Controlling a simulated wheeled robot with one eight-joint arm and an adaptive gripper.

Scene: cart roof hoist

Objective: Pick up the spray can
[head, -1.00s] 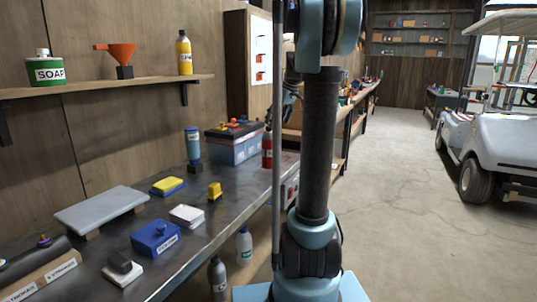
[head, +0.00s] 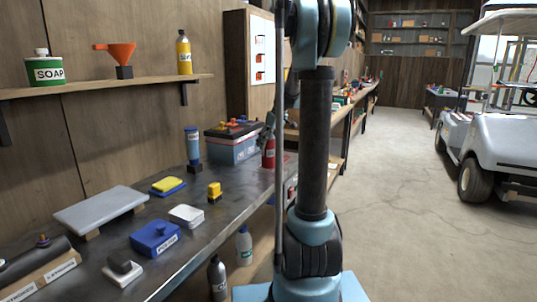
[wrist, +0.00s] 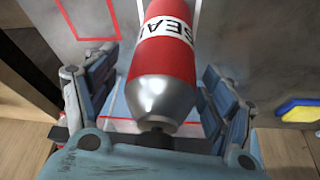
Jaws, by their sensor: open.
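The spray can (head: 268,156) is red and stands on the workbench beside the battery, partly hidden by my arm in the head view. In the wrist view the can (wrist: 165,62) shows a silver shoulder, a dark nozzle and a white band with part of a label, "SEA". My gripper (wrist: 160,72) is open, with one finger on each side of the can and gaps visible beside it. In the head view my gripper (head: 269,130) is at the upper part of the can, mostly hidden behind my arm.
A battery (head: 233,148) stands close left of the can. A blue bottle (head: 193,147), a yellow block (head: 214,191) and a blue box (head: 155,238) are on the workbench (head: 190,255). Red outlines mark the surface around the can. A cart (head: 500,145) stands at right.

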